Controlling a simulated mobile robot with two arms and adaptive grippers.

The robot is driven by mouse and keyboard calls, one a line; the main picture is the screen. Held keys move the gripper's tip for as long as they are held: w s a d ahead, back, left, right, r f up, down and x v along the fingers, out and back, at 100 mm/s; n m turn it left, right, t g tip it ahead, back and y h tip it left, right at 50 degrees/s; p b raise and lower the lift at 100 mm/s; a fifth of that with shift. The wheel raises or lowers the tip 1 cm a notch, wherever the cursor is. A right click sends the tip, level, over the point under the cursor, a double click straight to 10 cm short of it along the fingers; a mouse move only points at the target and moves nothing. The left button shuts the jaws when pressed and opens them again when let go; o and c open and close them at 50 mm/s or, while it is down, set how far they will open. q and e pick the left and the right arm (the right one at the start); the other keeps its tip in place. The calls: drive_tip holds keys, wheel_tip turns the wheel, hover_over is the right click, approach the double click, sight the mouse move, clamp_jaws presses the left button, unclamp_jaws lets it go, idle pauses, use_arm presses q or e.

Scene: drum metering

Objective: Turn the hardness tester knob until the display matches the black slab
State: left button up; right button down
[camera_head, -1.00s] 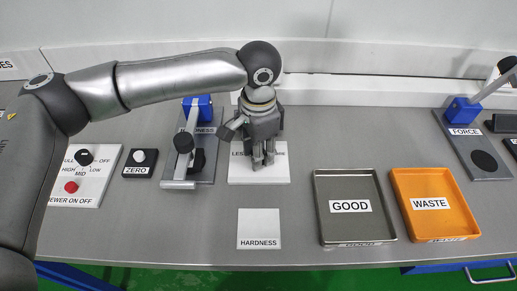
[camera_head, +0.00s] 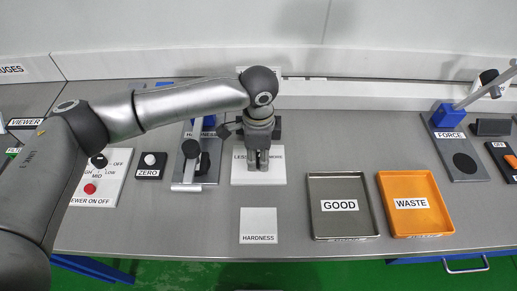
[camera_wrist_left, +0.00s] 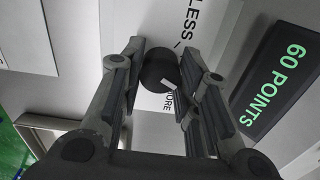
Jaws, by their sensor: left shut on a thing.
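My left gripper (camera_head: 261,163) is over the white LESS/MORE panel (camera_head: 272,177). In the left wrist view its fingers (camera_wrist_left: 160,85) are shut on a round black knob (camera_wrist_left: 160,68) with a pale pointer mark. The dark display (camera_wrist_left: 283,78) beside it reads 60 POINTS in green. In the head view the gripper hides the knob. The hardness stand (camera_head: 211,170) is left of the panel, with a dark piece on it; I cannot tell if that is the black slab. My right gripper is not in view.
The white HARDNESS card (camera_head: 258,222) lies bare in front. The grey GOOD tray (camera_head: 341,230) and orange WASTE tray (camera_head: 414,225) are at right, empty. The ZERO box (camera_head: 151,165) and viewer switch panel (camera_head: 100,185) are at left. The FORCE stand (camera_head: 450,150) is far right.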

sight(258, 157)
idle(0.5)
use_arm(q)
drive_tip(key=o, duration=1)
wheel_tip(258, 157, up, 12)
drive_tip(key=shift+r, duration=0.1)
